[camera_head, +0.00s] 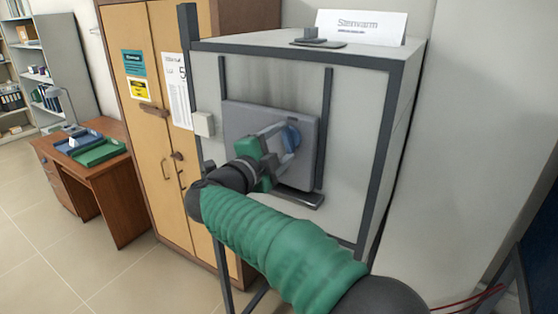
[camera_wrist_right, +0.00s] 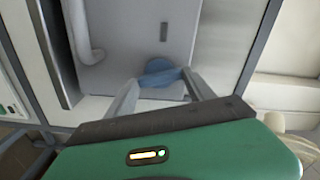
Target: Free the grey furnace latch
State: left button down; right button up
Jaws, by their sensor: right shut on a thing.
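The grey furnace (camera_head: 352,130) stands on a dark frame, with a grey door panel (camera_head: 240,120) on its front. A round blue latch knob (camera_head: 292,137) sits on the door; in the wrist view it also shows (camera_wrist_right: 161,73). My right gripper (camera_head: 282,138) comes from the lower right and its two fingers are shut on the blue knob, one on each side. In the wrist view the fingertips (camera_wrist_right: 160,77) meet the knob's edges. The fingers and wrist hide part of the door. My left gripper is not in view.
A dark handle bar (camera_head: 298,199) juts out below the door. A wooden cabinet (camera_head: 165,110) stands to the left, and a desk (camera_head: 105,165) with green and blue trays is further left. A white sign (camera_head: 362,27) stands on the furnace top. Floor is clear at lower left.

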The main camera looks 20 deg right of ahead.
jog(key=shift+d+f+m+b, duration=0.15)
jog(key=shift+m+b, duration=1.65)
jog(key=shift+b, duration=0.1)
jog(key=o, duration=1.1)
jog(key=shift+o, duration=1.3)
jog(key=shift+d, duration=0.25)
jog(key=b+v, duration=0.3)
jog(key=v, duration=1.4)
jog(key=shift+f+b, duration=0.1)
jog(key=shift+b, duration=0.25)
